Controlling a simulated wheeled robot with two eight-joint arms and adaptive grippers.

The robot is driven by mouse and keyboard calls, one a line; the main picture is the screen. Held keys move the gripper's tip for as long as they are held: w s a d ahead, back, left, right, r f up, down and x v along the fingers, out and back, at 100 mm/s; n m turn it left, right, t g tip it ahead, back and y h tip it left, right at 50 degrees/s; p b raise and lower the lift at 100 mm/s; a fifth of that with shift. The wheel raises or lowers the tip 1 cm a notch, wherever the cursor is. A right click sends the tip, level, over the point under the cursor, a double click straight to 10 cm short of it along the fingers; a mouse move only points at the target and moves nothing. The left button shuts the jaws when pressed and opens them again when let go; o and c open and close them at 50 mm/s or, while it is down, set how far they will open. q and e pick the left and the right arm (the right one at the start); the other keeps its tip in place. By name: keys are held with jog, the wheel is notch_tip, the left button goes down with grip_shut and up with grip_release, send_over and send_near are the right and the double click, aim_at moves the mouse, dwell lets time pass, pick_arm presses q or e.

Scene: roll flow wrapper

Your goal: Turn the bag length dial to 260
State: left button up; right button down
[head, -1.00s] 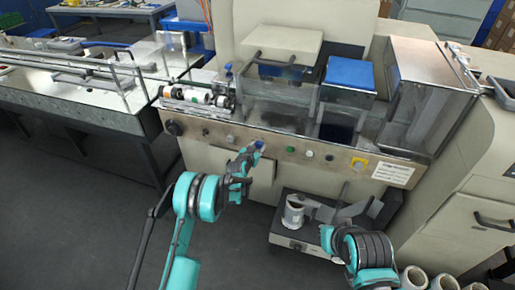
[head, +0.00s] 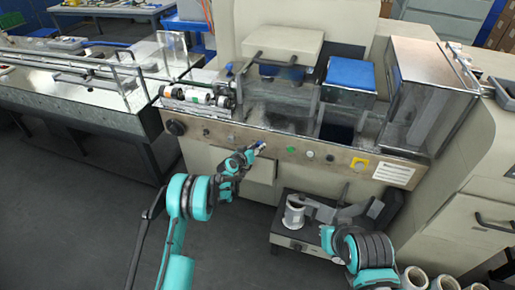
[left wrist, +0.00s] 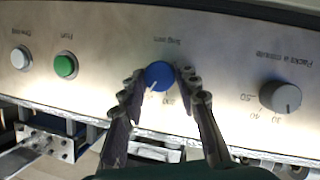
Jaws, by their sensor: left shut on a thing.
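The bag length dial is a blue round knob (left wrist: 159,75) with a white pointer line towards its lower left in the left wrist view. Its label is upside down there, and the small scale figures are partly hidden and hard to read. My left gripper (left wrist: 160,84) has one fingertip on each side of the knob and is shut on it. In the head view my left gripper (head: 250,155) reaches the front panel (head: 225,137), where the knob (head: 260,144) shows just past the fingertips. My right arm (head: 362,248) is at lower right; its gripper does not show.
Beside the blue knob are a green button (left wrist: 64,66), a white button (left wrist: 20,58) and a grey packs-per-minute dial (left wrist: 280,97). The floor at left is clear.

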pick_arm(q)
jog(key=o, duration=1.2)
jog(key=shift+c, duration=0.2)
jog(key=v, duration=1.2)
